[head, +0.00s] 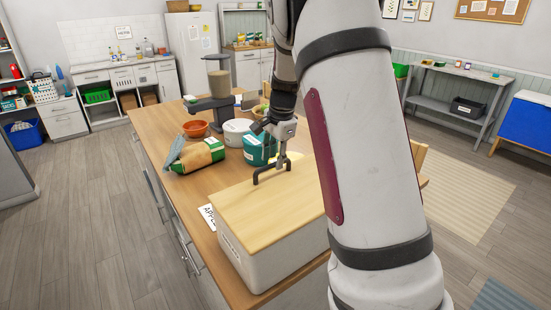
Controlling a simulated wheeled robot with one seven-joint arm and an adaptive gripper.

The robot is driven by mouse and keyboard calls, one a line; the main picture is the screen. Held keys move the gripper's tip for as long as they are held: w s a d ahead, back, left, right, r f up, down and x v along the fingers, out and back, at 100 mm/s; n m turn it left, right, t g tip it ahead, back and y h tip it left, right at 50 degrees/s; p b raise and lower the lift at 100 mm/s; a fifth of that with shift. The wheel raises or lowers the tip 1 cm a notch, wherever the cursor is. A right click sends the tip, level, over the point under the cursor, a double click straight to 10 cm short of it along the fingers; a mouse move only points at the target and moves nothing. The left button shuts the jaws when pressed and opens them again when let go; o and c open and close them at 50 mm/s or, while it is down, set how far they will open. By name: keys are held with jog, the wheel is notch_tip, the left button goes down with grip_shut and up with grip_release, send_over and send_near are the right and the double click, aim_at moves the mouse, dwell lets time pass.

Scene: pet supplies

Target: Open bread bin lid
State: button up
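The bread bin (262,262) is a pale, box-shaped bin standing near the front end of the wooden island. Its light wooden lid (262,212) lies flat on top and looks closed. My gripper (272,177) points down over the far part of the lid, with its two dark fingers spread apart. I see nothing between the fingers. I cannot tell whether the fingertips touch the lid. My arm hides the right side of the bin and part of the lid.
Behind the bin on the island are a green-and-brown bag (200,156), a teal container (258,151), a white round container (237,132), an orange bowl (195,128) and a grey dispenser (217,88). A paper label (209,217) lies left of the bin. Floor to the left is clear.

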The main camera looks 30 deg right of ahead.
jog(key=shift+w+f, duration=0.1)
jog(key=shift+f, duration=0.45)
grip_shut()
